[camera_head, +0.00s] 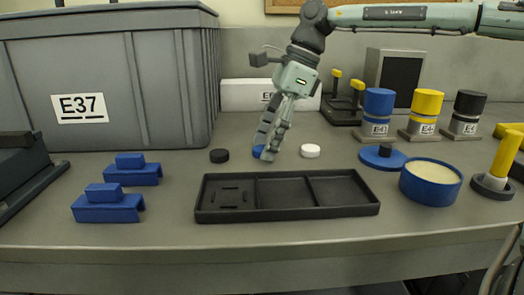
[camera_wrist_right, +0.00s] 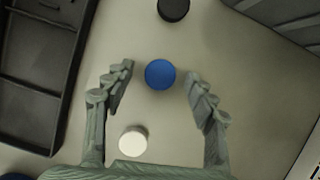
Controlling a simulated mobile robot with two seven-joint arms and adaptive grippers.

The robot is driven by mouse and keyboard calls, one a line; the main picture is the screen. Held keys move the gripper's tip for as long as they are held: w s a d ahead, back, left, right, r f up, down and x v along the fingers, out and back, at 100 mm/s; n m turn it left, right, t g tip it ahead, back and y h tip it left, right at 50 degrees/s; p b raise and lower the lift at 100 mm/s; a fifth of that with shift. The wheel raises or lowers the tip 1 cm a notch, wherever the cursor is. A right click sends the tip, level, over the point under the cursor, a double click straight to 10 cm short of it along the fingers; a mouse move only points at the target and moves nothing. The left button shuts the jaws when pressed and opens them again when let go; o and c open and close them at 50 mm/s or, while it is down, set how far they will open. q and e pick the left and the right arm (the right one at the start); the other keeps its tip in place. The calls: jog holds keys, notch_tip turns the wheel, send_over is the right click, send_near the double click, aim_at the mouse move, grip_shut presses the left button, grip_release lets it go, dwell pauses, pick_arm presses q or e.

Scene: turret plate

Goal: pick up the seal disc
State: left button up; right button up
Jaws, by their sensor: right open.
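Three small round discs lie in a row on the grey table: a black disc (camera_head: 219,156), a blue disc (camera_head: 258,152) and a white disc (camera_head: 311,151). No label shows which one is the seal disc. My right gripper (camera_head: 265,150) points down at the blue disc and partly hides it in the head view. In the right wrist view the blue disc (camera_wrist_right: 160,74) lies between the open, apart fingertips. The white disc (camera_wrist_right: 133,141) is nearer the palm and the black disc (camera_wrist_right: 173,9) lies beyond the fingertips. My left gripper is not in view.
A black compartment tray (camera_head: 288,212) lies in front of the discs. Blue blocks (camera_head: 132,175) stand left, before a large grey bin (camera_head: 110,80). A blue round dish (camera_head: 431,198), a blue lid (camera_head: 370,157) and several coloured-top cylinders (camera_head: 425,105) stand right.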

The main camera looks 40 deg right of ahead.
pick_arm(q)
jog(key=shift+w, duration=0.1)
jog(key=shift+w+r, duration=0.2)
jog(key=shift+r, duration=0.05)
pick_arm(e)
jog(key=c, duration=1)
jog(key=shift+o, duration=0.2)
jog(key=shift+r, duration=0.15)
